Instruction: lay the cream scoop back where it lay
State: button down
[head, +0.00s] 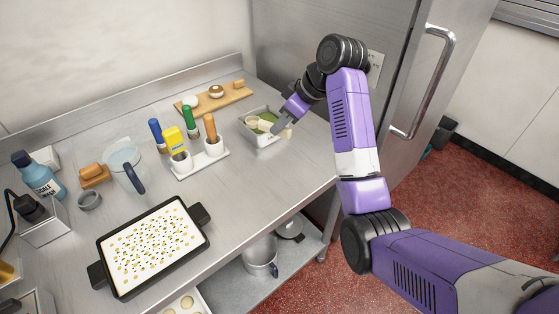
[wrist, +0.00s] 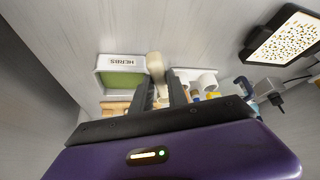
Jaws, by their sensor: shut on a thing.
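The cream scoop (wrist: 155,66) is between the two fingertips of my gripper (wrist: 163,88) in the wrist view. My gripper is shut on it, and the fingers hide part of it. In the head view my gripper (head: 277,127) is over the metal herb bin (head: 268,145), with cream-coloured parts showing by the fingertips. The bin holds green herbs and carries a white HERBS label (wrist: 126,62) in the wrist view. I cannot tell whether the scoop touches the bin.
A white holder (head: 202,164) with several coloured bottles stands left of the bin. A wooden board (head: 225,100) with items lies behind. A black tray of sprinkled dough (head: 155,245) is at the front left. The counter in front of the bin is clear.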

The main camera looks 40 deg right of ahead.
notch_tip(320, 180, down, 12)
jog(key=shift+f+p, duration=0.25)
jog(key=shift+p, duration=0.35)
jog(key=c, duration=1.3)
grip_release()
jog(key=shift+f, duration=0.1)
jog(key=shift+r, duration=0.2)
jog(key=b+v, duration=0.1)
jog(key=v, duration=1.1)
jog(key=shift+a+f, duration=0.1)
jog(key=shift+a, duration=0.05)
